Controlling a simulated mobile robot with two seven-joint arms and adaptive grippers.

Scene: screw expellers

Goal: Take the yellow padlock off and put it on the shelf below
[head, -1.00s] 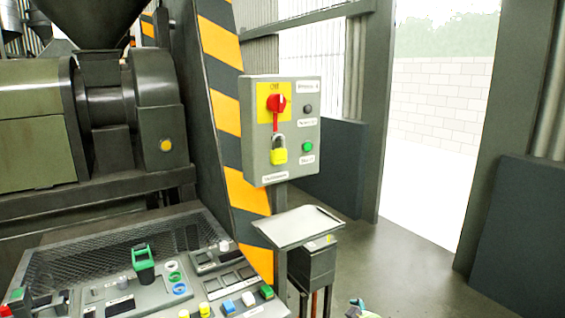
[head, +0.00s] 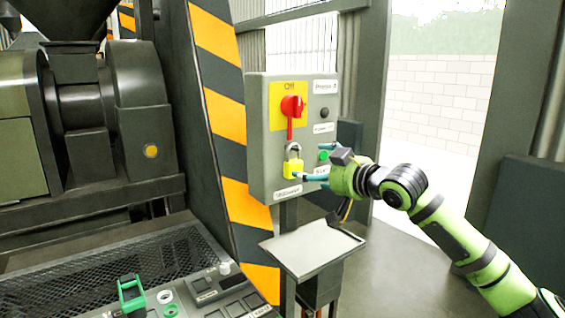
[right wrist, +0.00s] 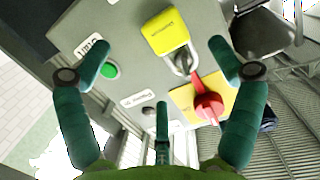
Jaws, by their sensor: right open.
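The yellow padlock (head: 292,169) hangs by its metal shackle at the lower end of the red switch handle (head: 291,106) on the grey control box (head: 258,150). In the right wrist view the padlock's yellow body (right wrist: 165,32) lies beyond the fingers, with the red handle (right wrist: 209,105) close to its shackle. My right gripper (head: 313,164) is open in front of the box, its teal fingers reaching toward the padlock from the right. In the wrist view the gripper (right wrist: 160,65) is spread wide, with nothing held. The shelf (head: 311,247) below the box is a bare, light grey tray. My left gripper is out of view.
A green button (head: 323,156) and a dark button (head: 324,114) sit on the box beside the fingers. A striped guard (head: 218,90) stands to the left. A control desk (head: 150,270) with a green handle is at lower left. Open floor lies to the right.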

